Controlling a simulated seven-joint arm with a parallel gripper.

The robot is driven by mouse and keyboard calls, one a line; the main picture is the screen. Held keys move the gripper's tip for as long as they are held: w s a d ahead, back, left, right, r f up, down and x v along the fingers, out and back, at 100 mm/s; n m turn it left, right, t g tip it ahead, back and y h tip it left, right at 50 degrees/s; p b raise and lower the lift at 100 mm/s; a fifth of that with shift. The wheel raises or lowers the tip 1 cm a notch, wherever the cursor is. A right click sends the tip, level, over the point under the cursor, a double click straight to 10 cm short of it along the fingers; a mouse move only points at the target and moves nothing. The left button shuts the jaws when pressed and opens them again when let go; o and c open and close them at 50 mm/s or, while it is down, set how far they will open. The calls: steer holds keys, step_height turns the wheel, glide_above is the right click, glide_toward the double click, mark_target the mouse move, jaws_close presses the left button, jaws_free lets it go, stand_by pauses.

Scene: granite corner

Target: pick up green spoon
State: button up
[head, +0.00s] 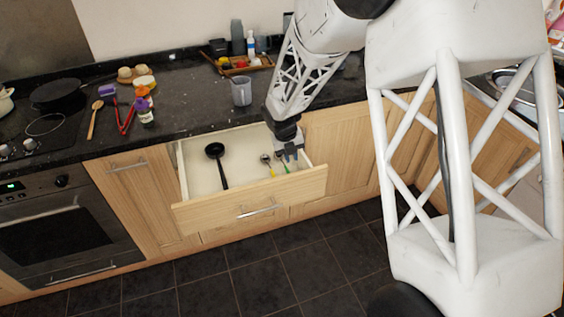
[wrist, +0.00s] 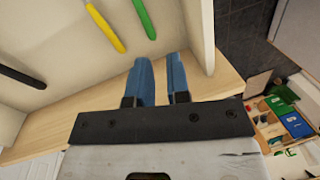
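The green spoon's handle (wrist: 145,18) lies in the open drawer (head: 197,177), just beyond my fingertips in the wrist view. In the head view its green handle (head: 286,168) shows just below my gripper; the rest is hidden or too small to make out. My gripper (wrist: 158,62) has two blue fingers with a gap between them and nothing in the gap. In the head view my gripper (head: 290,155) hangs over the drawer's right part. Whether it touches anything cannot be told.
A yellow-handled utensil (wrist: 105,27) lies left of the green handle. A black ladle (head: 216,153) lies further left in the drawer. The drawer's wooden front (head: 250,198) and side walls are close to my gripper. A cup (head: 241,92) stands on the dark counter behind.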

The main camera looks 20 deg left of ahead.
mark_target(289, 172)
steer(key=shift+a+f+n, duration=0.7)
steer(key=shift+a+f, duration=0.15)
steer(key=shift+a, duration=0.15)
steer(key=shift+w+d+f, duration=0.1)
steer(key=shift+d+f, duration=0.1)
steer(key=shift+f, duration=1.05)
steer(key=shift+f, duration=0.15)
steer(key=shift+w+d+f, duration=0.15)
steer(key=shift+d+f, duration=0.05)
steer(key=shift+f, duration=1.05)
steer(key=shift+w+d+f, duration=0.15)
steer(key=shift+f, duration=1.05)
jaws_close()
